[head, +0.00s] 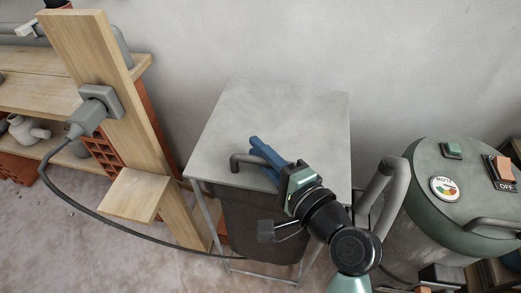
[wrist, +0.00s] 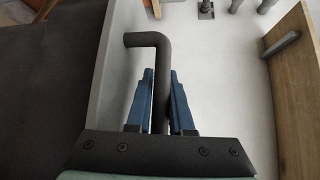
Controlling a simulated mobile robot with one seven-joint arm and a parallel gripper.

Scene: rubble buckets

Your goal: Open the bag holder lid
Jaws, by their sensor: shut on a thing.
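The bag holder stands against the wall in the head view, with a flat grey lid (head: 270,115) on top of its metal frame. A dark bag (head: 255,222) hangs beneath the lid. The lid looks closed. Part of the lid's front edge is hidden behind my gripper.
A green drum-shaped machine (head: 460,195) with a grey hose stands close on the right. On the left are a wooden post (head: 100,65) with a plugged-in cable (head: 75,207) and wooden shelves with bricks. The cable crosses the floor towards the bag holder.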

